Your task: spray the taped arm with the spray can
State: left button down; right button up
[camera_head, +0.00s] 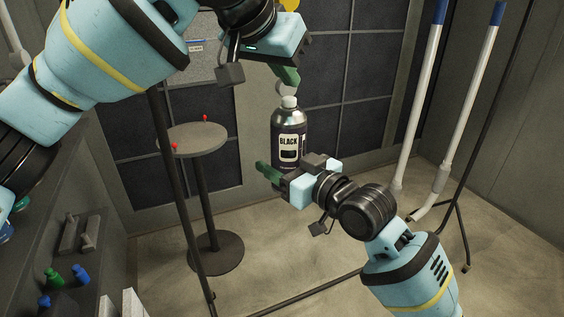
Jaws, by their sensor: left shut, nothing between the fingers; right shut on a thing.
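A dark spray can (289,128) labelled "BLACK" stands upright with a pale top. My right gripper (277,178) is shut on its lower part and holds it above the floor. My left gripper (287,75) is shut and empty just above the can's top, its green fingertips pointing down. A small pale round shape between them is too small to make out. Two long whitish arms with blue tape at their upper ends, a nearer one (418,95) and a farther one (470,110), lean at the right, apart from the can.
A small round table (191,139) with red-tipped items stands at left behind a dark pole (172,170). A shelf (85,235) with small green and blue bottles is at lower left. Dark frame bars lie on the floor. Open floor shows between table and arms.

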pick_arm(q)
jog(key=shift+f, duration=1.2)
pick_arm(e)
jog(key=shift+r, duration=0.25)
pick_arm(q)
jog(key=shift+r, duration=2.65)
pick_arm(e)
jog(key=shift+f, duration=0.15)
pick_arm(q)
jog(key=shift+s+r, duration=0.1)
jog(key=v, duration=1.1)
jog(key=shift+s+a+r, duration=0.15)
jog(key=shift+s+r, duration=0.1)
jog(key=shift+r, duration=0.05)
